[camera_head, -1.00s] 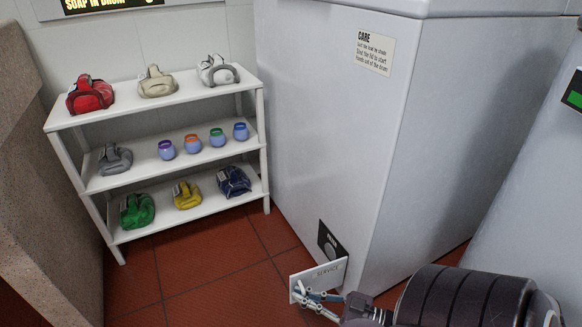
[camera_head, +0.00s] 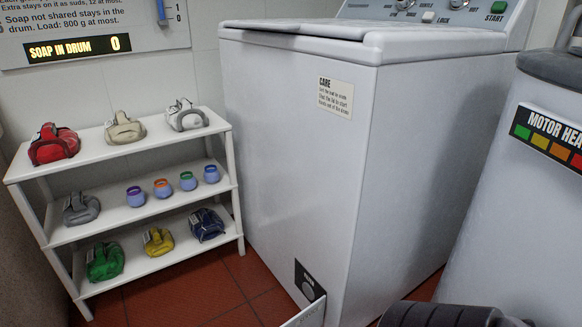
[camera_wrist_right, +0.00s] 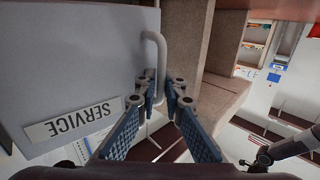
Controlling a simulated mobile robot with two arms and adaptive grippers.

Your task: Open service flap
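The service flap (camera_head: 308,315) stands swung out from the lower front of the white washing machine (camera_head: 295,150), and its lower part is cut off in the head view. Beside its hinge edge, a dark recess (camera_head: 308,283) with a round grey part is exposed. In the right wrist view the flap (camera_wrist_right: 65,60) fills the left side, with its SERVICE label upside down. A pale bent handle (camera_wrist_right: 155,60) runs down from it between the fingers of my right gripper (camera_wrist_right: 165,95), which look closed around the handle.
A white shelf rack (camera_head: 135,215) with coloured bags and small jars stands left of the machine. A grey unit with a MOTOR HEAT label (camera_head: 550,135) stands close on the right. Red tiled floor (camera_head: 205,285) is free between rack and machine.

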